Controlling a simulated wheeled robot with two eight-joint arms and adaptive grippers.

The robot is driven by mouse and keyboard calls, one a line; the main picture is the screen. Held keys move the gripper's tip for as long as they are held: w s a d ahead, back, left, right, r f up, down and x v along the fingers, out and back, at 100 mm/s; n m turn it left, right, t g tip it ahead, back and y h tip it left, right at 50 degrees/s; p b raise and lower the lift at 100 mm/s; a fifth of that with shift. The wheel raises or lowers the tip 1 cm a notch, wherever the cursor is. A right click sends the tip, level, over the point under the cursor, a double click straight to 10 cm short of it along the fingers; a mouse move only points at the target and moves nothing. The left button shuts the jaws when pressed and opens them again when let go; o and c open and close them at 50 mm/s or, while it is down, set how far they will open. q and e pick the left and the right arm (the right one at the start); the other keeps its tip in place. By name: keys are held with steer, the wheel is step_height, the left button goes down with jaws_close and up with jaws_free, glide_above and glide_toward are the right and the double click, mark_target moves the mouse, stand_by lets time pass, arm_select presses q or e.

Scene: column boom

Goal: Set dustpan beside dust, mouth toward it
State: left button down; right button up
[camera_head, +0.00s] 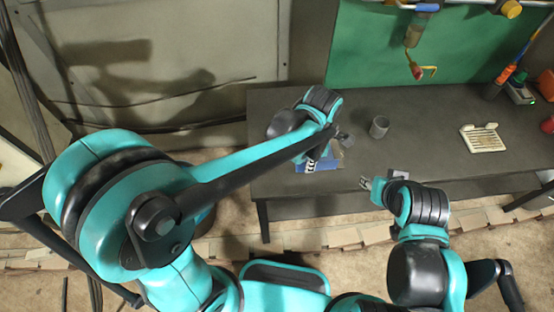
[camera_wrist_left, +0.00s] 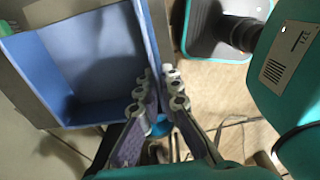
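The blue dustpan (camera_wrist_left: 75,70) fills the upper left of the left wrist view, its hollow inside facing the camera. In the head view its blue part (camera_head: 318,166) shows near the table's front edge, partly hidden by my left arm. My left gripper (camera_wrist_left: 158,88) has its fingers closed on either side of the pan's wall; it also shows in the head view (camera_head: 322,150). My right gripper (camera_head: 370,184) is near the table's front edge, apart from the pan; its finger gap is too small to judge.
Tools and bottles crowd the far right. A green board (camera_head: 450,45) stands behind. The middle of the tabletop is largely clear.

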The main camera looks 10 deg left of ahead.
arm_select(q)
steer(key=a+f+b, duration=0.1)
steer(key=a+f, duration=0.1)
steer(key=a, duration=0.1)
steer(key=w+a+f+b, duration=0.1)
steer(key=a+f, duration=0.2)
steer(key=a, duration=0.1)
steer(key=a+f+b, duration=0.1)
steer(key=a+f, duration=0.1)
steer(key=a, duration=0.2)
steer(key=shift+w+a+f, duration=0.1)
steer(key=shift+w+f, duration=0.1)
steer(key=shift+w, duration=0.2)
step_height(320, 180, down, 4)
steer(key=shift+f+b, duration=0.1)
steer(key=shift+b, duration=0.75)
steer(key=shift+f, duration=0.1)
steer(key=c, duration=1.7)
jaws_free()
